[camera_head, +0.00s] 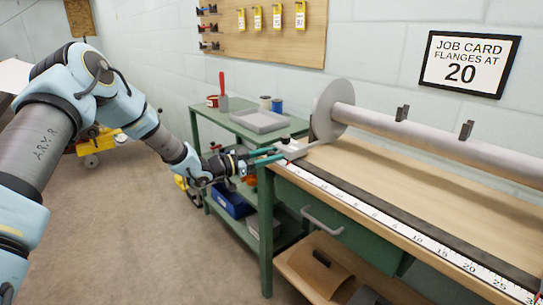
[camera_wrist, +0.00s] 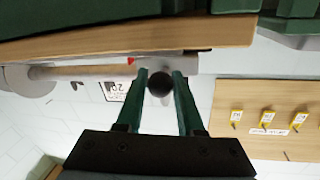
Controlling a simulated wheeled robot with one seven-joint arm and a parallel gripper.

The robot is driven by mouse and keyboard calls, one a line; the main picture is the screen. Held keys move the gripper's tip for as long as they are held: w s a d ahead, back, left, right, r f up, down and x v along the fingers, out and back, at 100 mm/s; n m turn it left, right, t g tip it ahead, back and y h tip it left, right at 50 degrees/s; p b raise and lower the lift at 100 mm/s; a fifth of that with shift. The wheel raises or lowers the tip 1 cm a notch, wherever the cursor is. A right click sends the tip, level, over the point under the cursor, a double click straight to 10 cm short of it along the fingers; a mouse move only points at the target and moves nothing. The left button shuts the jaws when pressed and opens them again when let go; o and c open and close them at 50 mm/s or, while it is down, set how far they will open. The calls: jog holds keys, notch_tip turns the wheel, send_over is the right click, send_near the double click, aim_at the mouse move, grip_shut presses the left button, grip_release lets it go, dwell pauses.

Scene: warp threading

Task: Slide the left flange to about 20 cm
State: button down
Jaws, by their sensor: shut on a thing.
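The left flange (camera_head: 325,108) is a grey disc around the left part of a long grey beam (camera_head: 440,140). A pale block (camera_head: 293,148) sits at its foot, on the left end of the bench's white ruler (camera_head: 390,222), well left of the 10 and 20 marks. My gripper (camera_head: 272,156) reaches in from the left. In the wrist view its green fingers (camera_wrist: 159,85) are closed on a round dark knob (camera_wrist: 159,84) at the pale block. A small red mark (camera_wrist: 187,61) shows beside the knob. The flange's exact reading is too small to tell.
A wall card (camera_head: 467,64) reads "JOB CARD FLANGES AT 20". A dark rail (camera_head: 400,220) runs beside the ruler, with clear wooden benchtop behind it. A green cart (camera_head: 245,125) with a grey tray stands at left. A drawer handle (camera_head: 322,222) projects from the bench front.

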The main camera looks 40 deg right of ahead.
jog(key=s, duration=0.3)
jog(key=s+b, duration=0.1)
jog(key=s, duration=0.5)
jog(key=shift+s+a, duration=0.3)
jog(key=shift+s, duration=0.05)
jog(key=c, duration=0.5)
grip_release()
jog(key=shift+c, duration=0.2)
jog(key=b+v, duration=0.1)
jog(key=v, duration=0.9)
jog(key=shift+a+b, duration=0.35)
jog(key=shift+a, duration=0.05)
jog(key=shift+w, duration=0.1)
